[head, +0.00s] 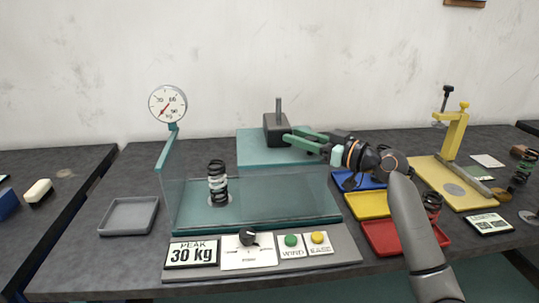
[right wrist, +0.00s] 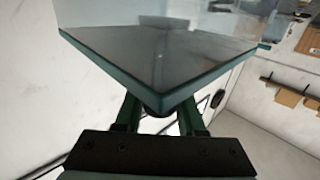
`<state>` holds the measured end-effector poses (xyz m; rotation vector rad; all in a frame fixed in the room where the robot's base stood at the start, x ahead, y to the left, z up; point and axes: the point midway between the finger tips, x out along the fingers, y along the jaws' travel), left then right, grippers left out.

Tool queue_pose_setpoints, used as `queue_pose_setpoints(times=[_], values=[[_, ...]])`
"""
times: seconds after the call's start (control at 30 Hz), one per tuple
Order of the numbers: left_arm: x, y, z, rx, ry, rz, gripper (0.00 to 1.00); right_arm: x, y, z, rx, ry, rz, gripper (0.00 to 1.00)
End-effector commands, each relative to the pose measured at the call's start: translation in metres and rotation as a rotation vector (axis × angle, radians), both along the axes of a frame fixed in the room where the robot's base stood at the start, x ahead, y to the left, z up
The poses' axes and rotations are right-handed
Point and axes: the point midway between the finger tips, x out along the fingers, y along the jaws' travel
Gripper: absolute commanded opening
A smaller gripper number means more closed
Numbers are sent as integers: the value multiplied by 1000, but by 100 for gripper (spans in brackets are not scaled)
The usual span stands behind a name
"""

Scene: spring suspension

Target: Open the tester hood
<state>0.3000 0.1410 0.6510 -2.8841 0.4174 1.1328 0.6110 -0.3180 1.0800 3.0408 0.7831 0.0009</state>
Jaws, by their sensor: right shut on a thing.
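The spring tester (head: 260,222) has a teal base, a dial gauge (head: 167,103) on a post at left and a control panel in front. Clear panels of the tester hood (head: 300,193) stand around the base, and its teal-edged panel fills the upper right wrist view (right wrist: 160,72). A black and grey spring (head: 218,183) stands upright on the base. My right gripper (head: 297,138) is at the back right, its green fingers beside a dark block with a rod (head: 277,128). In the right wrist view its fingers (right wrist: 156,112) close around a dark part under the panel corner, mostly hidden. My left gripper is out of view.
A grey tray (head: 130,216) lies left of the tester. Blue, yellow (head: 368,205) and red (head: 385,238) trays lie to the right, partly behind my right arm. A yellow press (head: 452,135) stands farther right. The wall is close behind the bench.

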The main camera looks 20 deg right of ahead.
Motion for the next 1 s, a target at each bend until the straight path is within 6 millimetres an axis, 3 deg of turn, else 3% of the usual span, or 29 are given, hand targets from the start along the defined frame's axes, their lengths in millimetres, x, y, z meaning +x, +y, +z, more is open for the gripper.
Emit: queue_pose_setpoints(times=[0.03,0.23,0.67,0.7,0.93,1.0], values=[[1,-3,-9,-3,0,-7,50,-2,-10,-6,-3,-1,-3,0],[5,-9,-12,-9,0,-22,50,-9,-30,-2,0,1,0,0],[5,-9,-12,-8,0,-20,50,-10,-35,0,3,4,2,0],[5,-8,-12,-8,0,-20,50,-10,-35,-1,3,4,2,42],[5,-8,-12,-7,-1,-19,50,-10,-34,0,2,2,1,68],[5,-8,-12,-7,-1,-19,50,-10,-34,0,2,2,1,69]])
